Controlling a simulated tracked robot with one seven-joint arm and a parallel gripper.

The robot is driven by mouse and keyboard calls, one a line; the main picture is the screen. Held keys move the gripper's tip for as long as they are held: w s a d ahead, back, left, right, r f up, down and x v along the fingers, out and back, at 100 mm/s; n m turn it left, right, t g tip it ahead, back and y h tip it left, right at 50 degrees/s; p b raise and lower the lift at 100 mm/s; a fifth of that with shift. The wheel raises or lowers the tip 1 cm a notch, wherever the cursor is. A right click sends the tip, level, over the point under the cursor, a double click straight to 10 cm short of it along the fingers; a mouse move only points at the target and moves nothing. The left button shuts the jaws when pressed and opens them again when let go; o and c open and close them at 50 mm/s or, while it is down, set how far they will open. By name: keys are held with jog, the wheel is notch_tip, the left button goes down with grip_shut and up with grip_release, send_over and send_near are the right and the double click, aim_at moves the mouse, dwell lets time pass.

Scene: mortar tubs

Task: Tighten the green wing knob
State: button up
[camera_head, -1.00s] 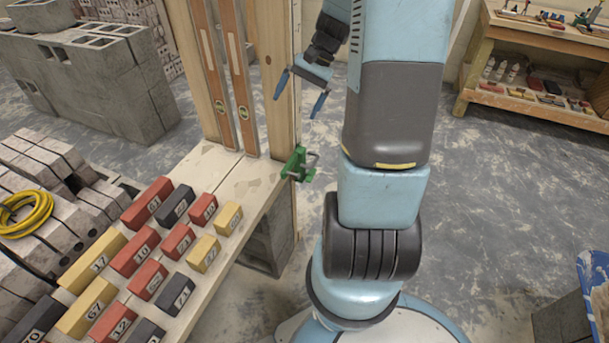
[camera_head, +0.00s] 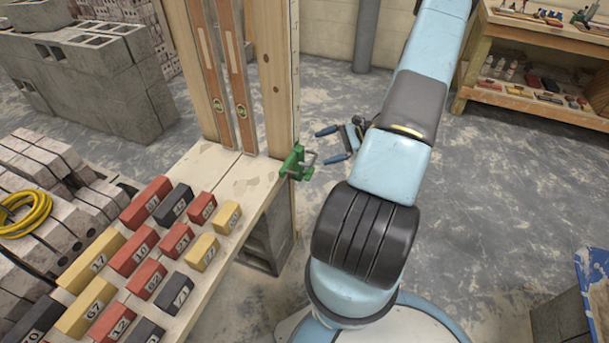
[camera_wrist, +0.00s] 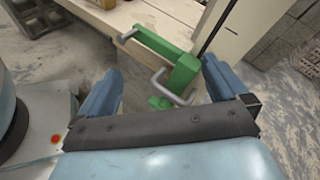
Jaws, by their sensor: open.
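A green clamp-like piece (camera_head: 295,163) with a grey metal handle is fixed at the bench corner beside a wooden post. In the wrist view the green piece (camera_wrist: 172,62) shows large, with a grey bent handle (camera_wrist: 168,88) between my fingers in the picture. I cannot make out a separate wing shape on it. My gripper (camera_head: 328,145) is open, its blue fingers just right of the green piece and pointing toward it. The fingers (camera_wrist: 160,90) also show in the wrist view, one on each side of the handle. I see no clear contact.
The wooden bench (camera_head: 235,185) holds several numbered red, yellow and dark blocks. Two spirit levels (camera_head: 236,80) lean by the wooden post (camera_head: 277,80). Grey blocks and a yellow hose (camera_head: 25,210) lie at left. The floor right of my arm is mostly clear.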

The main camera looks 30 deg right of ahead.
aim_at(306, 174)
jog(key=s+d+f+m+t+h, duration=0.15)
jog(key=f+m+t, duration=0.3)
jog(key=f, duration=0.45)
jog(key=s+d+f+m+t+h, duration=0.1)
jog(key=s+d+f+m+t, duration=0.3)
jog(key=f, duration=0.4)
jog(key=shift+m, duration=0.35)
jog(key=x, duration=1.5)
jog(key=shift+w+a+r, duration=0.15)
jog(key=shift+w+a, duration=0.1)
jog(key=shift+a, duration=0.05)
jog(key=shift+c, duration=0.5)
jog(key=c, duration=0.9)
jog(key=shift+o, duration=0.2)
jog(key=shift+m, duration=0.8)
jog(key=o, duration=1)
jog(key=shift+c, duration=0.2)
jog(key=shift+s, duration=0.1)
